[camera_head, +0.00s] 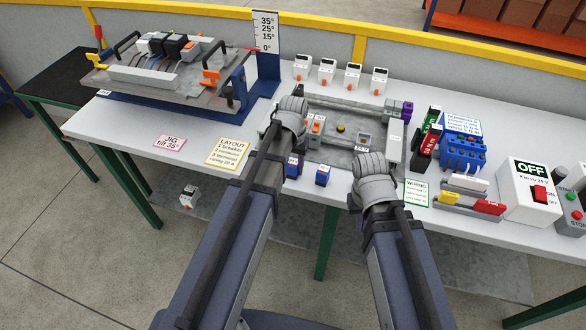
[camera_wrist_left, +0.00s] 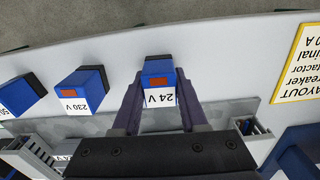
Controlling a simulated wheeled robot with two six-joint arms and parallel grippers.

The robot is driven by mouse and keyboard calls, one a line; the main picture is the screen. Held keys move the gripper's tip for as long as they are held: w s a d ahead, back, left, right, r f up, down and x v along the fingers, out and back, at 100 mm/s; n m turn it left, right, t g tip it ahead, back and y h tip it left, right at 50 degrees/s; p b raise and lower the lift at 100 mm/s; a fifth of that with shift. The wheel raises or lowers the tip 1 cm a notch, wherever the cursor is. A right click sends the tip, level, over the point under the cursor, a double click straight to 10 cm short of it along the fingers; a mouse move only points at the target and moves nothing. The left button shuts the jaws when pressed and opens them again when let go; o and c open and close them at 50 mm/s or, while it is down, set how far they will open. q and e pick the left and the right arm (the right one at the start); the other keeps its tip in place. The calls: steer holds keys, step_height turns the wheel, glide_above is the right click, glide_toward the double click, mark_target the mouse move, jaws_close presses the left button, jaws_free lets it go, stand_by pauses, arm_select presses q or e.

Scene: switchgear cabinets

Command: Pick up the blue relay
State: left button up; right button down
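A blue relay (camera_wrist_left: 159,72) with an orange patch and a "24 V" label sits between the fingers of my left gripper (camera_wrist_left: 158,78) in the left wrist view. The fingers lie close along both its sides; I cannot tell whether they press on it. Two more blue relays, one marked "230 V" (camera_wrist_left: 82,88) and one cut off at the picture's edge (camera_wrist_left: 22,94), stand to its left. In the head view blue relays (camera_head: 322,175) stand along the table's front edge. My arms hide both grippers' fingertips there.
A grey mounting plate with rails (camera_head: 345,158) lies behind the relays. A yellow layout card (camera_head: 228,152) lies to the left. The tilt jig (camera_head: 150,80) stands further left. A blue terminal block (camera_head: 462,152) and an OFF box (camera_head: 528,192) are on the right.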

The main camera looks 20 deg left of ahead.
mark_target(294, 162)
arm_select(q)
jaws_close()
steer(key=shift+r, duration=0.15)
arm_select(e)
steer(key=shift+r, duration=0.15)
